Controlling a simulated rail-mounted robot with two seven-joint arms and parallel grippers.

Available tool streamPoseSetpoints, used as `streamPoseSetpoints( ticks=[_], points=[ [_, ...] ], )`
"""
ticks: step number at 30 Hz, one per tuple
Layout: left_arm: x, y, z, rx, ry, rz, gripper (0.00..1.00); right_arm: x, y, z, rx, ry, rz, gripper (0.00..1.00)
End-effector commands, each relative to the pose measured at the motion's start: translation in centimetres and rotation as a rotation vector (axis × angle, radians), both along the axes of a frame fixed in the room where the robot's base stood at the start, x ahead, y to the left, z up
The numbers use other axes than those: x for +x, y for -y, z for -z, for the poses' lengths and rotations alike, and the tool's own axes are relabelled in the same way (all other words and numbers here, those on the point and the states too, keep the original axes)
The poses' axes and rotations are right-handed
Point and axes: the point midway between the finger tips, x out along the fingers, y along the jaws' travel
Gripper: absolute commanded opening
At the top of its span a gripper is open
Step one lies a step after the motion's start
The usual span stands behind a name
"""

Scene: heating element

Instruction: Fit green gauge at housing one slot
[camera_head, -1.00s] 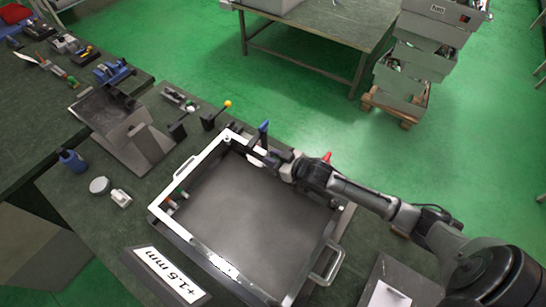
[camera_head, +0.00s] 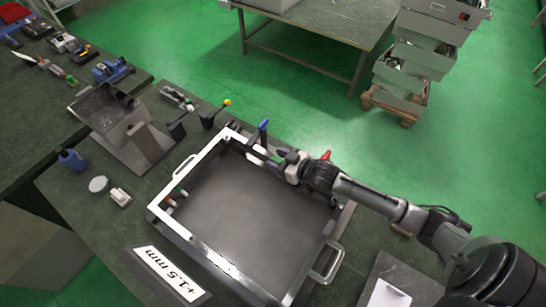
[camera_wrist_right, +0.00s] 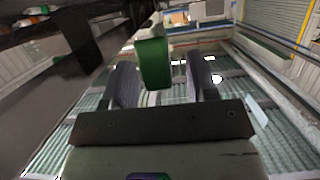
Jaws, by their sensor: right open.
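A green block with a pale top, which looks like the green gauge (camera_wrist_right: 154,63), stands between the fingers of my right gripper (camera_wrist_right: 162,82) in the right wrist view. The dark fingers are open, with a visible gap on each side of the block. In the head view my right gripper (camera_head: 279,160) is at the far right wall of a large grey metal frame (camera_head: 222,262). I cannot tell which slot is housing one's. My left gripper is not in view.
Small red and green pieces (camera_head: 176,195) sit at the frame's left wall. A blue-handled lever (camera_head: 263,130) stands beside my right gripper. A "+1.5 mm" sign (camera_head: 168,274) lies in front, and a grey metal holder (camera_head: 130,133) stands to the left. The frame's middle is clear.

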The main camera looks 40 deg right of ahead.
Motion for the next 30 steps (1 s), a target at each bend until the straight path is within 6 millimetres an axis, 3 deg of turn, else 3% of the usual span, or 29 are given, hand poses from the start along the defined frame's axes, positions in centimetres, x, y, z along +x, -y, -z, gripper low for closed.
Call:
streamPoseSetpoints(
  ticks=[6, 12, 30],
  points=[
    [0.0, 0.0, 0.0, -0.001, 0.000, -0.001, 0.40, -2.9, 0.8, -0.9, 0.000, -0.002, -0.001, 0.53],
    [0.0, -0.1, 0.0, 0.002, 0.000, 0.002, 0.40, -4.4, 1.3, -1.4, -0.001, -0.001, 0.000, 0.53],
    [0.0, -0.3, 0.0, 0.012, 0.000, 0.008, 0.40, -4.9, 1.4, -1.6, -0.001, 0.000, 0.000, 0.53]
  ],
)
